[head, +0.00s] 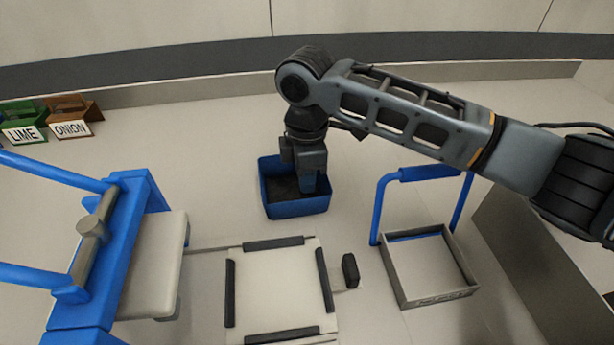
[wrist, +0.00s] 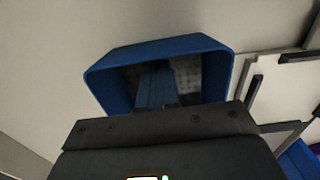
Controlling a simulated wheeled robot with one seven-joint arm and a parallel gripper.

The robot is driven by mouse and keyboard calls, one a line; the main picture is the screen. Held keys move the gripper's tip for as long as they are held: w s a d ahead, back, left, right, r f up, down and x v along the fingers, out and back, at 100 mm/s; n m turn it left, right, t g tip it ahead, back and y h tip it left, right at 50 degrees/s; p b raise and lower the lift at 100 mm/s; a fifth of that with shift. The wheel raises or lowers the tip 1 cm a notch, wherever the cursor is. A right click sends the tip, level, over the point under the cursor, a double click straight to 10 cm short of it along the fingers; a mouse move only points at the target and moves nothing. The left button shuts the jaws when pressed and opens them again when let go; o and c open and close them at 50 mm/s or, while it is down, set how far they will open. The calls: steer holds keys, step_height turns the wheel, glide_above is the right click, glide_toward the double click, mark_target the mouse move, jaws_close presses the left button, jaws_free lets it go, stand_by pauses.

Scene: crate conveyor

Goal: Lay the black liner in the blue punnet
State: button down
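The blue punnet (head: 298,209) stands on the pale counter in the head view, and its rim fills the middle of the wrist view (wrist: 165,50). A dark sheet, which looks like the black liner (head: 279,187), shows inside it; in the wrist view a dimpled grey surface (wrist: 188,73) shows on the punnet's floor. My gripper (head: 309,183) points down into the punnet near its right side. Its blue fingers (wrist: 157,88) look close together in the wrist view. Their tips are hard to make out, and I cannot tell whether they grip the liner.
A white plate with black edge bars (head: 277,290) lies in front of the punnet, with a small black block (head: 350,270) beside it. A grey open frame with a blue handle (head: 427,265) stands right. A blue stand (head: 110,250) is left.

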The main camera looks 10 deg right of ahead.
steer(key=c, duration=1.8)
jaws_free()
steer(key=o, duration=0.5)
steer(key=shift+r+p, duration=3.15)
steer(key=shift+r, duration=0.35)
